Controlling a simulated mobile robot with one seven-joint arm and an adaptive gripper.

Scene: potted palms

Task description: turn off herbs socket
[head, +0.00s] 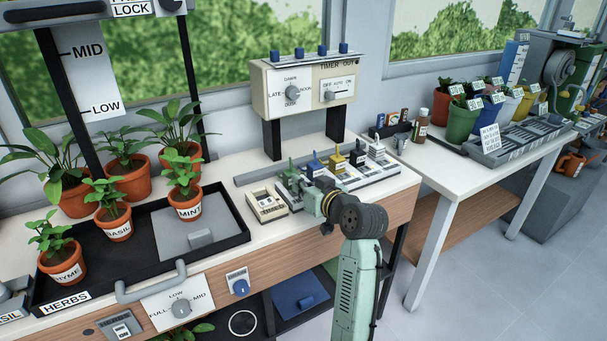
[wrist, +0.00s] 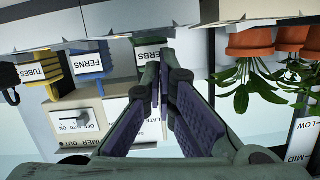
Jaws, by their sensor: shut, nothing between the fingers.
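The grey-white socket strip (head: 385,172) lies at the bench's back right with a row of coloured plugs. The green plug (head: 290,172) is at its left end. In the wrist view, which is upside down, a label reading "ERBS" (wrist: 150,50), its start hidden, stands right behind my fingertips. My gripper (wrist: 162,65) is shut and empty, and its tips overlap that label; I cannot tell whether they touch anything. In the head view my gripper (head: 308,196) is over the strip's left end, and the herbs switch is hidden there.
The blue ferns plug (wrist: 86,62) and the yellow tubes plug (wrist: 38,72) stand close beside the herbs one. A beige box (head: 267,205) sits left of the strip. The timer (head: 310,85) stands behind.

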